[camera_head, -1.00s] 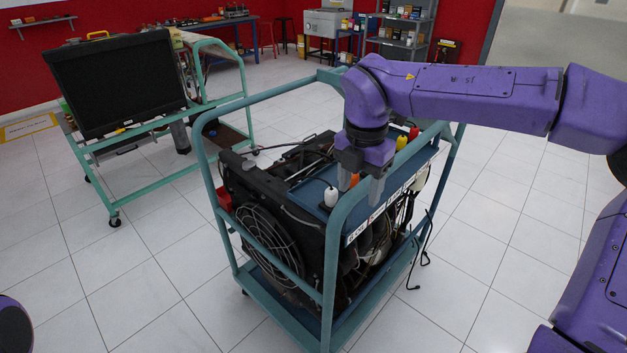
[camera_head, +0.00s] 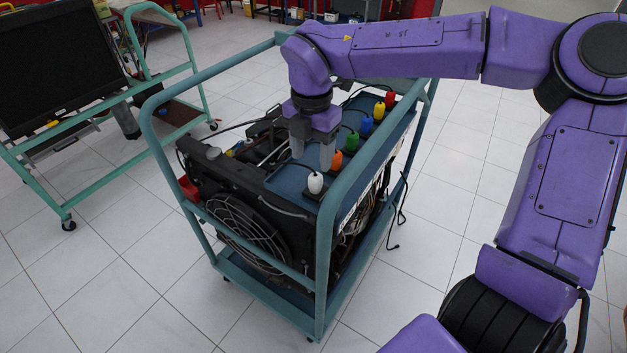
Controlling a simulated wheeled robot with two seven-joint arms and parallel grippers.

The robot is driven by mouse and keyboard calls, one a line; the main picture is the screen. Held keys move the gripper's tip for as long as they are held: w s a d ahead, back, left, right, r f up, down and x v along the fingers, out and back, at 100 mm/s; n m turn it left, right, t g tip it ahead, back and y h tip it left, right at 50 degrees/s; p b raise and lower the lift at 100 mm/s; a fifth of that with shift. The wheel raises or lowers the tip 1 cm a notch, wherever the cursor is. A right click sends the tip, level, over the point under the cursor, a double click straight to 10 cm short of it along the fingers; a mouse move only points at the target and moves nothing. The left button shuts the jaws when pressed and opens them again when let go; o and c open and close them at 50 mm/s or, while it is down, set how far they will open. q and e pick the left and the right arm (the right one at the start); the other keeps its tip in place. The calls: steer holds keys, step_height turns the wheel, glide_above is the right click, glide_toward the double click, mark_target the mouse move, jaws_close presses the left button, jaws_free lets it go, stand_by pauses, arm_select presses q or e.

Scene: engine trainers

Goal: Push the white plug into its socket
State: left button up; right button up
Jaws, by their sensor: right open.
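The white plug (camera_head: 315,183) stands at the near left end of a row of coloured plugs on the blue panel (camera_head: 288,180) of the engine trainer. It sits over a dark socket base (camera_head: 314,195); how deep it is seated I cannot tell. My right gripper (camera_head: 312,158) points down with its two grey fingers apart and empty. It is just above and behind the white plug, near the green and orange plugs, not visibly touching the white one. My left gripper is out of view.
Orange (camera_head: 336,159), green, blue, yellow and red plugs (camera_head: 390,100) continue the row. The teal frame rail (camera_head: 345,185) runs close on the right of the panel. A monitor cart (camera_head: 60,70) stands at left. Tiled floor is free at right.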

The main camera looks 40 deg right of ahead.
mark_target(316, 175)
steer(key=shift+f, duration=0.7)
steer(key=shift+s+f, duration=0.2)
steer(key=shift+f, duration=0.05)
steer(key=f, duration=0.1)
steer(key=f+p, duration=0.1)
steer(key=f, duration=0.2)
steer(key=shift+s+d+f, duration=0.1)
steer(key=shift+s+d, duration=0.1)
steer(key=shift+s, duration=0.05)
steer(key=shift+w+f, duration=0.1)
steer(key=shift+f, duration=0.45)
jaws_close()
